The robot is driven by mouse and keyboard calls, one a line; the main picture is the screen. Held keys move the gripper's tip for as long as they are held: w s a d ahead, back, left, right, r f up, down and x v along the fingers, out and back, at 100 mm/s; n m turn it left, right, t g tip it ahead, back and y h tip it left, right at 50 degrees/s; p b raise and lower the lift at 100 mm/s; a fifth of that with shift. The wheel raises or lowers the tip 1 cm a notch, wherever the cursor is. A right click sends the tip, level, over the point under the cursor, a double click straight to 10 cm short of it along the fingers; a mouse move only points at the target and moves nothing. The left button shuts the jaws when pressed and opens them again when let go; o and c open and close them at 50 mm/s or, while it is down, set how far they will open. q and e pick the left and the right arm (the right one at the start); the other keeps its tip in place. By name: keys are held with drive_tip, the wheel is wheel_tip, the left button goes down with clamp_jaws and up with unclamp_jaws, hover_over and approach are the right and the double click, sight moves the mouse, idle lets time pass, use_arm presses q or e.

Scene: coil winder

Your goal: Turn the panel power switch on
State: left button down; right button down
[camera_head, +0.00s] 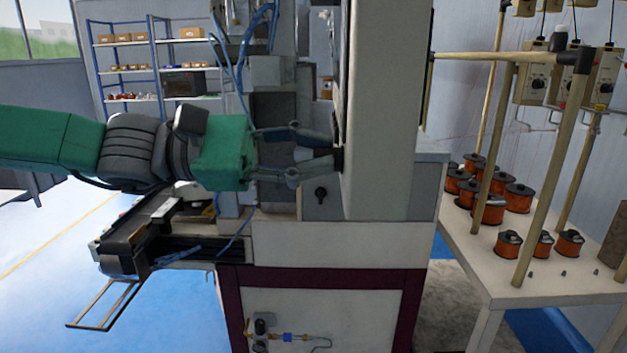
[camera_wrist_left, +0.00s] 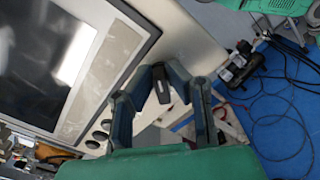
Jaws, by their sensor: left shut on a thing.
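The power switch is a black knob on the control panel (camera_wrist_left: 205,40); in the left wrist view the black switch (camera_wrist_left: 162,90) sits between my two fingertips. My left gripper (camera_head: 336,149) comes in from the left in the head view, its fingertips at the left side of the tall pale panel housing (camera_head: 385,120). It also shows in the left wrist view (camera_wrist_left: 161,74), with the fingers closed in on the switch. In the head view the fingertips and housing edge mostly hide the switch. Its on or off position cannot be read. My right gripper is not in view.
Several round buttons (camera_wrist_left: 101,135) line the panel beside a screen (camera_wrist_left: 70,50). Another black knob (camera_head: 321,193) is on the machine below my gripper. A table (camera_head: 500,272) with several copper spools stands right. Shelves (camera_head: 150,68) stand at the back left.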

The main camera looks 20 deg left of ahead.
use_arm(q)
drive_tip(key=m+b, duration=0.2)
drive_tip(key=f+m+b, duration=0.1)
drive_tip(key=m+b, duration=0.2)
drive_tip(key=shift+s+m+b, duration=0.1)
drive_tip(key=shift+m+b, duration=0.2)
drive_tip(key=shift+b, duration=0.05)
drive_tip(key=shift+f+m+b, duration=0.1)
drive_tip(key=shift+m+b, duration=1.95)
drive_tip(key=shift+m, duration=0.25)
drive_tip(key=shift+s+d, duration=0.1)
drive_tip(key=c, duration=1.6)
unclamp_jaws()
drive_tip(key=v, duration=1.2)
